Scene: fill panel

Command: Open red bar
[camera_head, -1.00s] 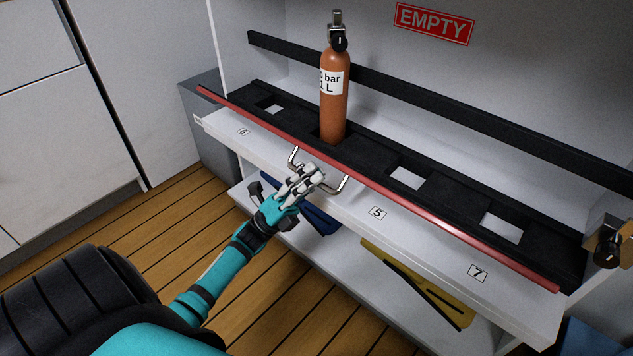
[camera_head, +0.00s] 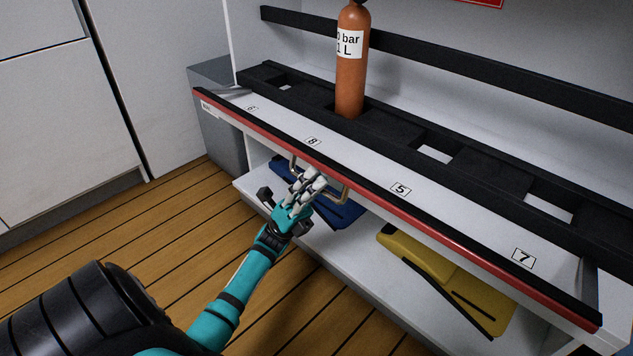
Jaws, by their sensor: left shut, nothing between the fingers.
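The red bar (camera_head: 430,225) runs along the front edge of the white shelf, apart from the black rack, with the shelf's number labels showing between them. A metal U-shaped handle (camera_head: 345,192) sticks out from the middle of the bar's front. My left gripper (camera_head: 309,180) is shut at the handle, between its two ends. Its fingers hide part of the handle, and I cannot tell whether they touch it. My right gripper is not in view.
An orange cylinder (camera_head: 351,75) stands upright in the black rack (camera_head: 390,133); other rack slots are empty. Blue (camera_head: 335,213) and yellow (camera_head: 450,278) items lie on the lower shelf (camera_head: 345,255). Wooden floor (camera_head: 140,235) is free at left.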

